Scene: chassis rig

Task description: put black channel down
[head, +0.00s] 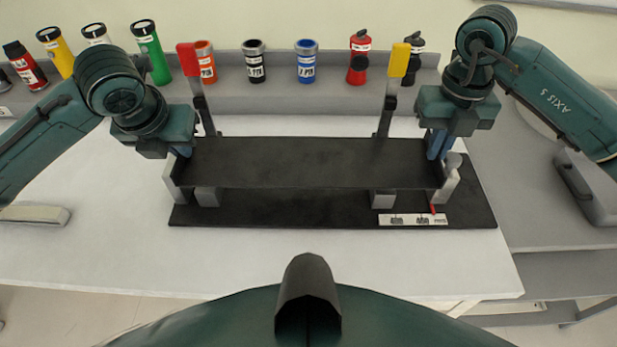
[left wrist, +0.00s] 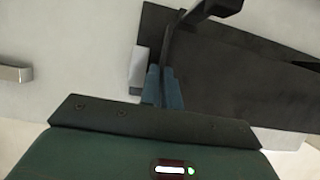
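The black channel (head: 310,162) spans level between my two grippers in the head view, over the rig's black base plate (head: 290,213). Grey support blocks (head: 207,197) (head: 383,199) show under its front edge; I cannot tell whether it touches them. My left gripper (head: 182,151) is at the channel's left end, its blue fingers close together on the end wall. The left wrist view shows these fingers (left wrist: 162,87) with the channel's dark wall (left wrist: 168,50) between them. My right gripper (head: 436,146) is at the right end, fingers close together on the wall there, tips partly hidden.
Toggle clamps with a red handle (head: 188,60) and a yellow handle (head: 399,60) stand upright behind the channel. Pale end posts (head: 174,182) (head: 449,184) flank it. Several coloured canisters line the grey back shelf (head: 330,97). The white table (head: 90,240) is clear at front left.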

